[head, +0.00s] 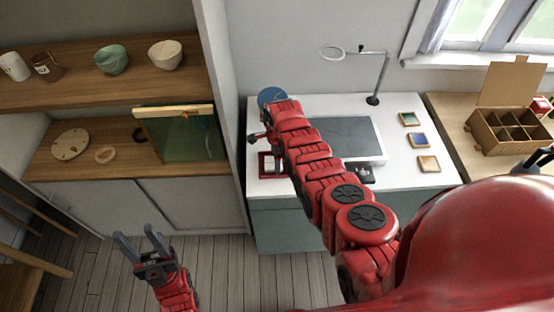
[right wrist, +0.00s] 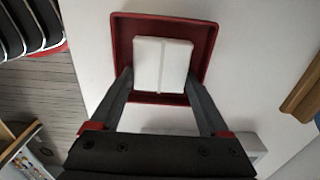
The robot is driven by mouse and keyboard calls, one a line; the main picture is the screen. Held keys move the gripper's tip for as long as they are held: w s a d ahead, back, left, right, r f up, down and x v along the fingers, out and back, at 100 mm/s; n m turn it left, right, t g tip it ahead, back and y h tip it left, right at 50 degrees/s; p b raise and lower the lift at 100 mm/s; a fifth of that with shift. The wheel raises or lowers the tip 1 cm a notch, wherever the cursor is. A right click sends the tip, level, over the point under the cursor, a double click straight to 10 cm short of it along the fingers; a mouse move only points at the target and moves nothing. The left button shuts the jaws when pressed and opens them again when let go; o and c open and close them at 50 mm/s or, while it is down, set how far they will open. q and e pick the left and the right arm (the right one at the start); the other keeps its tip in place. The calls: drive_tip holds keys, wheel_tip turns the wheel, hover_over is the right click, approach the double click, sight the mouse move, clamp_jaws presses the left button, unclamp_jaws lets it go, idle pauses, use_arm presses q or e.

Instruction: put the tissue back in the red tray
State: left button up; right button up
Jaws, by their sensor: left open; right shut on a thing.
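The red tray (right wrist: 210,40) lies on the white desktop in the right wrist view; part of it shows in the head view (head: 262,170) beside my right arm. The tissue (right wrist: 162,62) is a white folded square with a crease down its middle. My right gripper (right wrist: 161,76) is shut on the tissue, a finger at each side, and the tissue lies within the tray's outline. I cannot tell whether it touches the tray's floor. My left gripper (head: 138,243) is open and empty over the floor, away from the desk.
The white desk (head: 400,182) also bears a grey panel (head: 345,138), a magnifier lamp (head: 373,99) and three small coloured tiles (head: 418,140). A compartment box (head: 490,133) stands on the wooden table at right. Shelves with bowls (head: 165,54) stand at left.

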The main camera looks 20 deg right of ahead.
drive_tip(key=shift+f, duration=0.2)
drive_tip(key=o, duration=1.3)
drive_tip(key=shift+r, duration=0.1)
